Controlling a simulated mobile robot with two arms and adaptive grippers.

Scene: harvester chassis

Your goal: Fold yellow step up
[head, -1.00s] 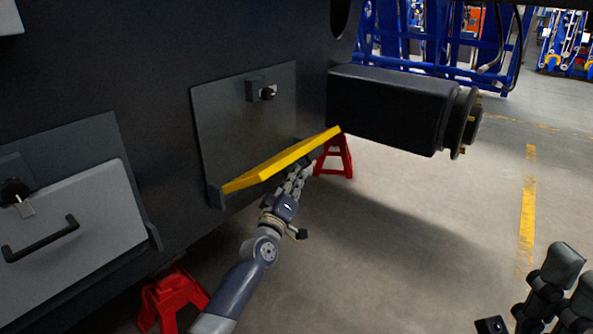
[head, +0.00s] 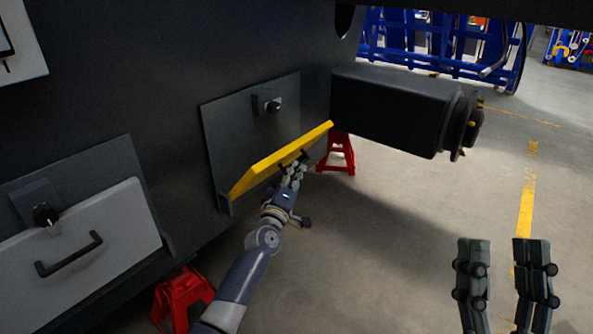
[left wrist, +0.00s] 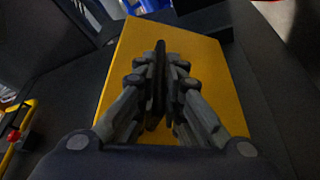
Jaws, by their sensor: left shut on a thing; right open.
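The yellow step (head: 279,161) is hinged at the foot of a dark plate (head: 235,125) on the chassis side. It is tilted partly up, at an angle to the plate. My left gripper (head: 297,167) is at the step's outer face, below its free edge. In the left wrist view the yellow step (left wrist: 215,75) fills the middle, and my left gripper (left wrist: 158,60) is shut on a thin dark bar, probably the step's handle. My right gripper (head: 503,245) is open and empty at the lower right, away from the step.
A black latch knob (head: 272,106) sits on the dark plate above the step. A grey step with a handle (head: 88,240) is at the left. Red jack stands (head: 338,153) hold the chassis. A black axle housing (head: 390,110) juts out at right.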

